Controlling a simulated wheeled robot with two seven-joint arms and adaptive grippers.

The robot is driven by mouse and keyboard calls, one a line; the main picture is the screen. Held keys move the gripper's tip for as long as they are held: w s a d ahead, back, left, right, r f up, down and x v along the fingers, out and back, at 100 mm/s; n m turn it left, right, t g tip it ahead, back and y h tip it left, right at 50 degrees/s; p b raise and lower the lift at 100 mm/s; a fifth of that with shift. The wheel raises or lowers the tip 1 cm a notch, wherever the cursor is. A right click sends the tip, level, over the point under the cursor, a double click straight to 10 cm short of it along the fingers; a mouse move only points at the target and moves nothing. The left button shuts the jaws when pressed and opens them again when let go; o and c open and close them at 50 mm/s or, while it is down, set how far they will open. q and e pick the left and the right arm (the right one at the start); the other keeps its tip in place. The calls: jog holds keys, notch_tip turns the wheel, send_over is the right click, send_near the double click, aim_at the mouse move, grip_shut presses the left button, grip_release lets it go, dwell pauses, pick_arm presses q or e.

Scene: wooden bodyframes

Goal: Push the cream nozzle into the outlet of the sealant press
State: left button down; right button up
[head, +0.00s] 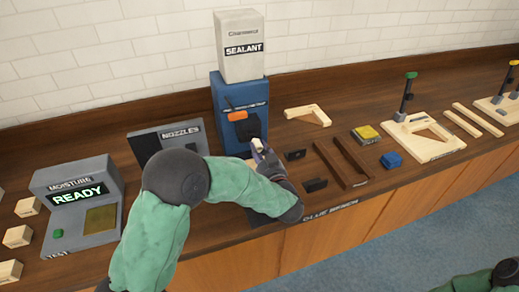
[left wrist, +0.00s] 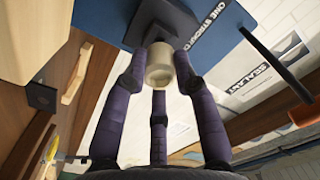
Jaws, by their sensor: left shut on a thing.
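The sealant press (head: 228,92) is a blue stand with a cream box labelled SEALANT on top, at the back middle of the bench. My left gripper (head: 257,147) is in front of its lower part, shut on the small cream nozzle (head: 258,143). In the left wrist view the fingers (left wrist: 160,78) surround the cream nozzle (left wrist: 159,68). The dark outlet (left wrist: 168,22) of the press is right at the nozzle's far end, and the two overlap in the picture. I cannot tell whether the nozzle is inside it or only against it. My right gripper is not in view.
An orange lever (head: 237,116) sticks out of the press above my left gripper. A NOZZLES rack (head: 145,143) and a moisture tester (head: 112,180) stand left. Dark brackets (head: 295,154), a brown wooden frame (head: 337,165), yellow and blue blocks and wooden frames lie right.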

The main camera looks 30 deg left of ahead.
pick_arm(q)
jog(key=shift+x, duration=1.4)
dwell(1.0)
jog(key=c, duration=0.9)
grip_release()
jog(key=shift+d, duration=0.15)
jog(key=v, duration=1.2)
